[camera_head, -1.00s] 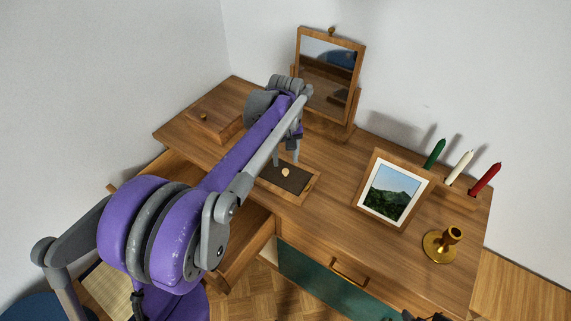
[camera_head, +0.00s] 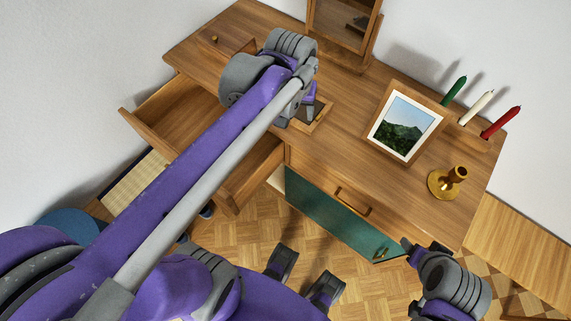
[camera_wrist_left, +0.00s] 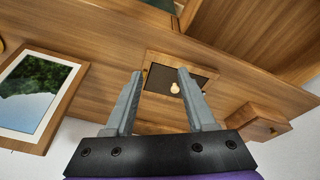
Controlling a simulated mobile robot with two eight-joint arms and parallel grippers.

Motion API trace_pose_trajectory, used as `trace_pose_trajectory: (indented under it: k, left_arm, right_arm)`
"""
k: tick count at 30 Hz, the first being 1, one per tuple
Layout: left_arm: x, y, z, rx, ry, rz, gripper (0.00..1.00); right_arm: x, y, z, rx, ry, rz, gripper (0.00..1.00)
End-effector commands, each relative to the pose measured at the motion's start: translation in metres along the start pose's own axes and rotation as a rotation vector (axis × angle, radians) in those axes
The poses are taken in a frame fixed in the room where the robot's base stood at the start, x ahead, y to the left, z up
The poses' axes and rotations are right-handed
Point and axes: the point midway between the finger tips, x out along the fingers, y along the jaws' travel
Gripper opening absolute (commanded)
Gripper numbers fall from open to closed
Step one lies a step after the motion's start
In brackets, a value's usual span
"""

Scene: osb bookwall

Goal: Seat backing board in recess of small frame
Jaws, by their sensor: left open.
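The small wooden frame (camera_wrist_left: 187,61) lies flat on the desk. A dark backing board (camera_wrist_left: 158,80) with a pale round knob (camera_wrist_left: 175,88) shows inside its rim; whether the board sits fully flush I cannot tell. My left gripper (camera_wrist_left: 160,73) is open, its fingers pointing towards the board, with the knob seen near one finger. In the head view my left arm hides most of the frame, and only its right corner (camera_head: 325,113) shows. My right gripper (camera_head: 412,247) is at the desk's front right, largely hidden by its own wrist; its jaws are unclear.
A framed landscape picture (camera_head: 405,125) stands right of the small frame. Candles (camera_head: 476,106) and a brass candle holder (camera_head: 447,183) are further right. A mirror (camera_head: 343,22) stands behind. Drawers (camera_head: 180,118) hang open at the left front. A lidded wooden box (camera_head: 225,40) is at the back left.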

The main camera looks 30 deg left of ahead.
Motion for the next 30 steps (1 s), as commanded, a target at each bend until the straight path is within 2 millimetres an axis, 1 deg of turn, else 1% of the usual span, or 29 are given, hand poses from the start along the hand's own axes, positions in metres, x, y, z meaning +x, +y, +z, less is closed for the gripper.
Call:
trace_pose_trajectory:
  k: [1,3,6,9,12,15,24,26,29,30]
  left_arm:
    - [0.006,0.000,0.028,0.062,0.033,0.014,0.56]
    - [0.015,-0.002,0.058,0.143,0.080,0.029,0.56]
    - [0.029,-0.005,0.094,0.241,0.138,0.046,0.56]
    - [0.041,-0.007,0.119,0.312,0.179,0.057,0.56]
    - [0.049,-0.009,0.132,0.352,0.205,0.062,0.56]
    - [0.051,-0.010,0.137,0.369,0.215,0.064,0.56]
    - [0.049,-0.010,0.136,0.368,0.216,0.064,0.56]
    - [0.043,-0.009,0.134,0.368,0.218,0.064,0.56]
    - [0.025,-0.006,0.126,0.367,0.226,0.066,0.56]
    - [0.016,-0.005,0.121,0.367,0.230,0.067,0.56]
  right_arm:
    - [0.000,0.000,0.000,0.000,0.000,0.000,0.71]
    - [0.000,0.000,0.000,0.000,0.000,0.000,0.71]
    - [0.000,0.000,0.000,0.000,0.000,0.000,0.71]
    - [0.000,0.000,0.000,0.000,0.000,0.000,0.71]
    - [0.000,0.000,0.000,0.000,0.000,0.000,0.71]
    - [0.000,0.000,0.000,0.000,0.000,0.000,0.71]
    - [-0.002,0.000,-0.002,0.000,0.001,0.000,0.71]
    - [-0.007,0.000,-0.005,0.000,0.003,0.000,0.71]
    - [-0.023,0.000,-0.018,0.000,0.012,0.000,0.71]
    - [-0.031,0.000,-0.024,0.000,0.016,0.000,0.71]
